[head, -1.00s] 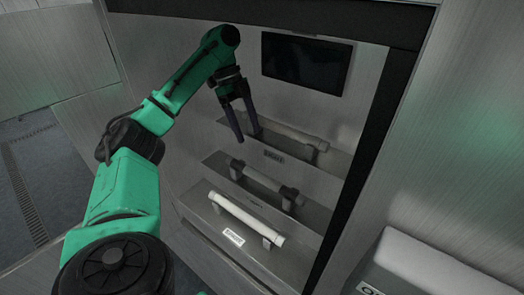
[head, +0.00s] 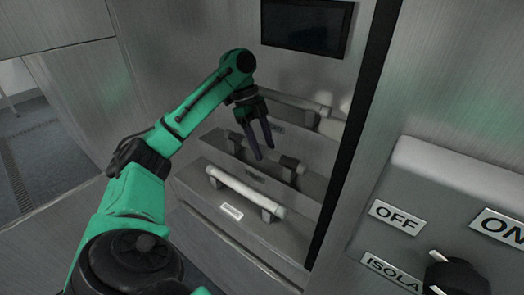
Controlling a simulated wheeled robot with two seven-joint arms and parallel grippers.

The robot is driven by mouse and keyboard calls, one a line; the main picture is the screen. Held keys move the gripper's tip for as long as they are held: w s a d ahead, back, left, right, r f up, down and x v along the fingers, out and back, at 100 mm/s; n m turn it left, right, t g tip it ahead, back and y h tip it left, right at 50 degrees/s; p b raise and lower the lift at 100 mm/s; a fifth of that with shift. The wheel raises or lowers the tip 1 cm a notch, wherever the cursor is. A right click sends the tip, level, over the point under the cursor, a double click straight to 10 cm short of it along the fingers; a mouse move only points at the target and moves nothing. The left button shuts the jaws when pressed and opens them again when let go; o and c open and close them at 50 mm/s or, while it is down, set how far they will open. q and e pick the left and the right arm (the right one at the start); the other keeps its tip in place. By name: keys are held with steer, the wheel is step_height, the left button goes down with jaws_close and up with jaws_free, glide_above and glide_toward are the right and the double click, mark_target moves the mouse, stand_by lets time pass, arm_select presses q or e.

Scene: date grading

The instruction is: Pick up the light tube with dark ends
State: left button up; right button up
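The light tube with dark ends (head: 290,164) lies across the middle step of a metal recess in the head view. Its pale middle is partly hidden behind my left gripper (head: 263,152). That gripper points down, with its two dark fingers apart and nothing seen between them. Its fingertips overlap the tube in the picture; I cannot tell whether they touch it. My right gripper is not in view.
A white tube (head: 245,191) rests on holders on the lowest step, above a small label (head: 231,211). Another pale tube (head: 290,103) lies on the top step under a dark screen (head: 305,25). A switch box (head: 455,190) stands at the right.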

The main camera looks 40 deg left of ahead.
arm_select(q)
steer(key=shift+w+a+f, duration=0.1)
jaws_close()
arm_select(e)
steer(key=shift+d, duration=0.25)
